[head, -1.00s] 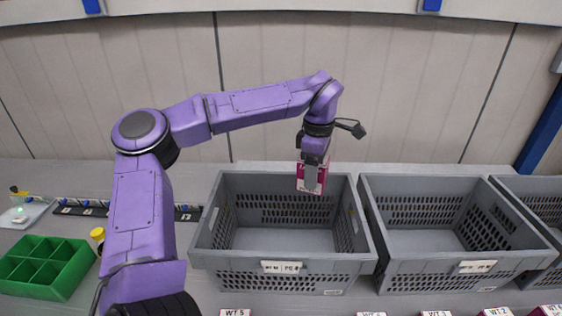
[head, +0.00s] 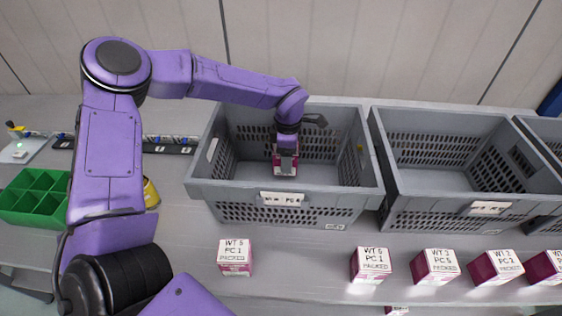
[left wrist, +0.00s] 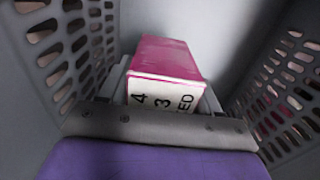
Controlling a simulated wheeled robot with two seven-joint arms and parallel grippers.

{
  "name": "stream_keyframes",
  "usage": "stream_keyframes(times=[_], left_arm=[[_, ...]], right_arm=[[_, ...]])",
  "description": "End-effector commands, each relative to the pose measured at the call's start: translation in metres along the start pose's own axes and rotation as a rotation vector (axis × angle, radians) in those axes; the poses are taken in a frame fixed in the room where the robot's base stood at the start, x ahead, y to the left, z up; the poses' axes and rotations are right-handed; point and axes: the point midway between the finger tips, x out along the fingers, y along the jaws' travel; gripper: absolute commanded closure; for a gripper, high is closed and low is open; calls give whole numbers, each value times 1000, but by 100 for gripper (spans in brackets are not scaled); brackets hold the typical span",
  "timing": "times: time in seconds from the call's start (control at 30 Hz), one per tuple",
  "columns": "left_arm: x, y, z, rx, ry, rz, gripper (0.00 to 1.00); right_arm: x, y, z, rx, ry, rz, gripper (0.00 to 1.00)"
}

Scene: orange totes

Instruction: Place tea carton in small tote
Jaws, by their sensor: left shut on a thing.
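My left gripper (head: 285,157) is shut on a pink and white tea carton (head: 285,170). It holds the carton down inside the left grey tote (head: 330,189), near the middle. In the left wrist view the carton (left wrist: 168,60) sits between the fingers, its white end with black print facing the camera. Perforated tote walls (left wrist: 65,45) rise on both sides of it. I cannot tell whether the carton touches the tote floor. My right gripper is not in view.
A second grey tote (head: 440,208) stands to the right, part of a third beyond it. Several pink and white cartons (head: 370,264) line the front of the table. A green divided box (head: 35,197) is at the left.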

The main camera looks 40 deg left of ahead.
Motion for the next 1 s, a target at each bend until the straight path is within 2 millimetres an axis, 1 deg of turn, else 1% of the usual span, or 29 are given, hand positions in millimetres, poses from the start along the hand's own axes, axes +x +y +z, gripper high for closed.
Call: stream_keyframes(times=[0.13, 0.23, 0.6, 0.63, 0.7, 0.93, 1.0], left_arm=[[24, 0, -2, -3, 3, -3, 76], [38, 0, -2, -3, 1, -1, 76], [45, 0, -3, -6, -1, 1, 76], [45, 0, -3, -6, 0, 0, 31], [44, 0, -3, -6, 0, 0, 12], [44, 0, -4, -6, 0, 0, 12], [41, 0, -4, -6, -1, 1, 12]], right_arm=[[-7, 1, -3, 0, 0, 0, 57], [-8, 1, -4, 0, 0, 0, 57], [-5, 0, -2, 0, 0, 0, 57], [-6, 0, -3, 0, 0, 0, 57], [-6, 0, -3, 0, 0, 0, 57], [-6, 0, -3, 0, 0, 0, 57], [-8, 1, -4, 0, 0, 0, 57]])
